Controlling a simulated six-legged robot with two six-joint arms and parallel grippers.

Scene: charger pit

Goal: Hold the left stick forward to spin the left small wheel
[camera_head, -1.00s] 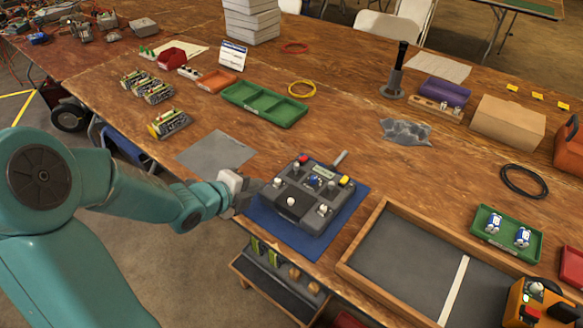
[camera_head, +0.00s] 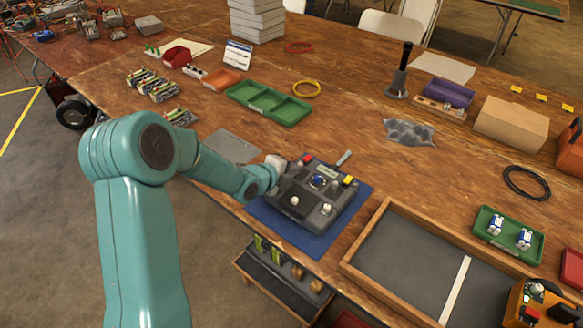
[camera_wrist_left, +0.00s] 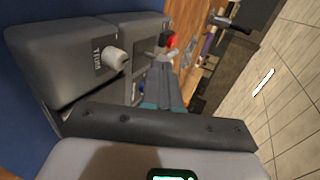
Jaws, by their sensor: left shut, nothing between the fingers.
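A dark grey control box (camera_head: 325,193) lies on a blue mat (camera_head: 283,232) at the front edge of the table. White-topped knobs or small sticks, a blue round part and red and yellow buttons stand on it. My left gripper (camera_head: 289,176) is shut and empty over the box's left side. In the left wrist view its fingers (camera_wrist_left: 168,75) reach over the box near a small pale stick and a red button (camera_wrist_left: 171,39). A white knob (camera_wrist_left: 115,58) stands beside a "TRIM" label. I cannot tell whether the fingers touch the left stick. I cannot pick out the left small wheel.
A wood-framed grey tray (camera_head: 392,259) is right of the mat. A green tray (camera_head: 275,112) lies behind the box. A green tray with blue-white parts (camera_head: 488,239) and an orange device (camera_head: 545,312) are at the right.

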